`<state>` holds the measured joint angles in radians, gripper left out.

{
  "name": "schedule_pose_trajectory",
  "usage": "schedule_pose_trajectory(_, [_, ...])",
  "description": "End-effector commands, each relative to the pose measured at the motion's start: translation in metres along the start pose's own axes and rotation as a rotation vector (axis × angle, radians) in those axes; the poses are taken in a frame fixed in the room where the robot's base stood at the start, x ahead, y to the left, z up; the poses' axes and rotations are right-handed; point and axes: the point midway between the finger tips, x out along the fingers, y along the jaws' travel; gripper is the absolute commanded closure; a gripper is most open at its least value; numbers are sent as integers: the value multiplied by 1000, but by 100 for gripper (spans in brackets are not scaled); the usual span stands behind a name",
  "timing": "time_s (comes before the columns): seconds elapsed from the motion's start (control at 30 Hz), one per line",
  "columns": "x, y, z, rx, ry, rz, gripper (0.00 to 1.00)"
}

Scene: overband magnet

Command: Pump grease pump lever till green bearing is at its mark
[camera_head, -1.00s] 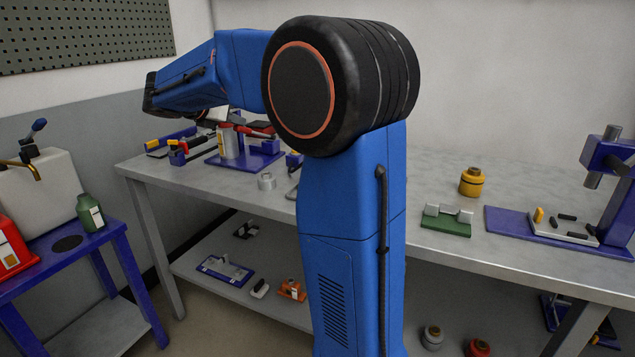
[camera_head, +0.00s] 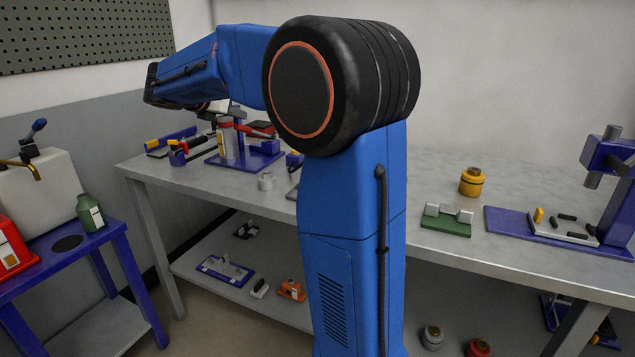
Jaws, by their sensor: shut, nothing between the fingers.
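On the back left of the workbench, a blue base plate (camera_head: 256,158) carries a white cylinder with a red top (camera_head: 227,140) and a red lever-like bar (camera_head: 256,130). This looks like the grease pump, but I cannot be sure. My blue arm crosses in front of and above this area, and a pale part of its wrist hangs just above the red-topped cylinder. My gripper's fingers cannot be made out; they are hidden behind my arm or among the parts there. I cannot make out a green bearing or its mark.
The workbench (camera_head: 410,250) also holds a yellow canister (camera_head: 472,181), a green fixture (camera_head: 447,220) and a blue press (camera_head: 612,160) at the right. A blue side table (camera_head: 110,234) at the left holds a green bottle (camera_head: 90,213). The bench behind the yellow canister is clear.

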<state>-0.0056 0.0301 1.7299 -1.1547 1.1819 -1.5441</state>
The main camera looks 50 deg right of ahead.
Motion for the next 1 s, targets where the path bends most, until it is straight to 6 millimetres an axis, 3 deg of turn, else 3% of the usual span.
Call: schedule_pose_trajectory(1.0, [-69,0,1,0,0,0,100])
